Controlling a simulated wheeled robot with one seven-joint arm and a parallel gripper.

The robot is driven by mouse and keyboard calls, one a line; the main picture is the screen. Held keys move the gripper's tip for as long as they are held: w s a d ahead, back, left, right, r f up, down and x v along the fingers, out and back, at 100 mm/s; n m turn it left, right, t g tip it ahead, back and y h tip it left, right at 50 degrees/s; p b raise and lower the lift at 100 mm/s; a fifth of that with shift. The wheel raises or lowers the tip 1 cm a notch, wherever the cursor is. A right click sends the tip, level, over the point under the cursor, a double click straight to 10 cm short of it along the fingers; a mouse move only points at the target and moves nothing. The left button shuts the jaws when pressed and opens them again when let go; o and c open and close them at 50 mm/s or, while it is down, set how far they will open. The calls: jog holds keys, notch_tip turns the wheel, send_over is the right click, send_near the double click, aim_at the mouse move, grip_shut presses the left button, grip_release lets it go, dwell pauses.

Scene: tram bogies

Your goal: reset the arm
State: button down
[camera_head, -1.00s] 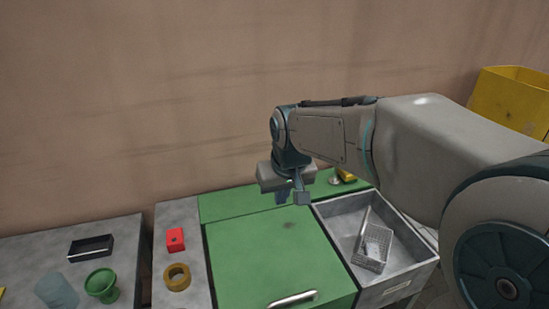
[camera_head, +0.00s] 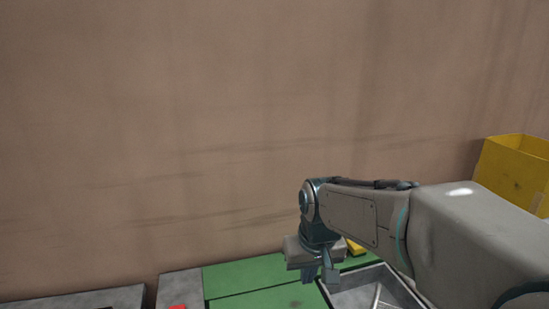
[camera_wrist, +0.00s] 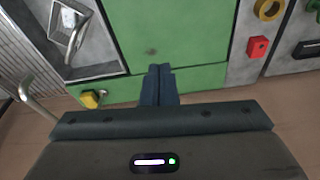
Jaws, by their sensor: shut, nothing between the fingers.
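My gripper (camera_head: 320,272) hangs pointing down from my arm, over the back right part of the green cabinet top (camera_head: 262,296). It is shut and empty. In the wrist view my gripper's two fingers (camera_wrist: 159,72) lie side by side in front of the green top (camera_wrist: 190,30), and I see nothing between them. The gap from the fingertips to the green surface is hard to judge.
A red block (camera_wrist: 258,47), a yellow ring (camera_wrist: 268,8) and a small yellow item (camera_wrist: 91,99) are nearby. A yellow bin (camera_head: 515,172) stands at right.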

jog(key=s+d+f+m, duration=0.1)
jog(key=s+d, duration=0.3)
jog(key=s, duration=0.3)
jog(key=s+d+f+m+t, duration=0.1)
jog(key=s+d, duration=0.3)
jog(key=s, duration=0.2)
jog(key=shift+s+h, duration=0.4)
